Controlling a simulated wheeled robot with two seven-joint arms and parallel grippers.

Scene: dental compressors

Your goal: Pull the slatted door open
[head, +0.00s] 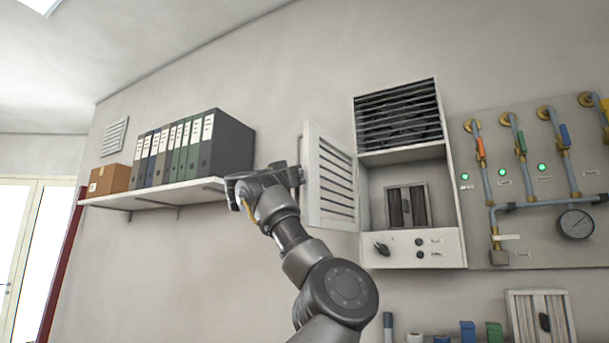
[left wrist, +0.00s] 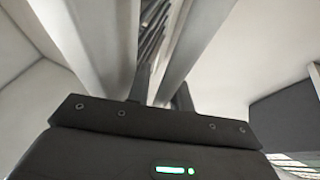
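The white slatted door (head: 334,184) is hinged on the left side of a white wall cabinet (head: 452,171). It stands swung outward to the left, and the cabinet's lower compartment is uncovered. My left gripper (head: 300,175) is at the door's free left edge in the head view. In the left wrist view the door's pale edge (left wrist: 203,45) runs in between the two dark fingers (left wrist: 163,97), which look closed on it. The fingertips are partly hidden by the door. My right gripper is not in view.
A shelf (head: 150,196) with several binders (head: 228,146) and a cardboard box (head: 108,180) is on the wall left of my gripper. A pipe panel with a gauge (head: 576,223) is right of the cabinet. Several small items stand below it.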

